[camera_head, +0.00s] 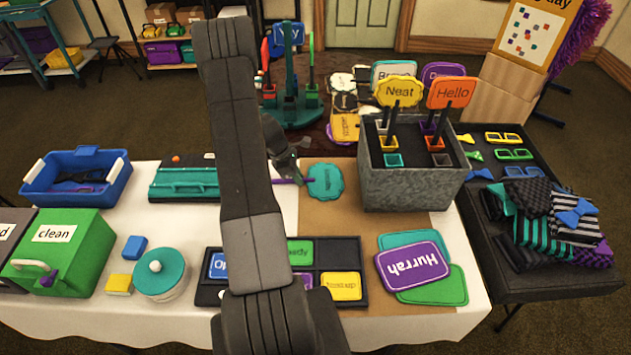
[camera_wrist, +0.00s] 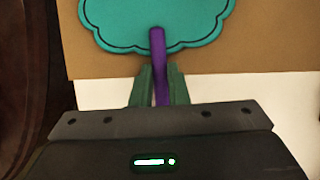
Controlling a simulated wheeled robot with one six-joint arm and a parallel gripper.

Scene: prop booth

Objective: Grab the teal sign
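The teal sign (camera_head: 325,181) has a scalloped cloud shape, a dark border line and a purple stick handle. It is over the brown mat, right of my arm in the head view; its lettering is too small to read there. In the wrist view the teal sign (camera_wrist: 158,22) fills the top, with its purple stick running down toward me. My gripper (camera_wrist: 160,82) has its two green fingers close against both sides of the stick. In the head view my gripper (camera_head: 292,178) is at the stick's left end. I cannot tell whether the sign is raised.
A grey metal box (camera_head: 412,190) holding several upright signs stands just right. Purple, teal and green signs (camera_head: 413,266) lie stacked at front right. A black compartment tray (camera_head: 322,254) is in front. A teal case (camera_head: 184,183) and blue bin (camera_head: 76,177) are left.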

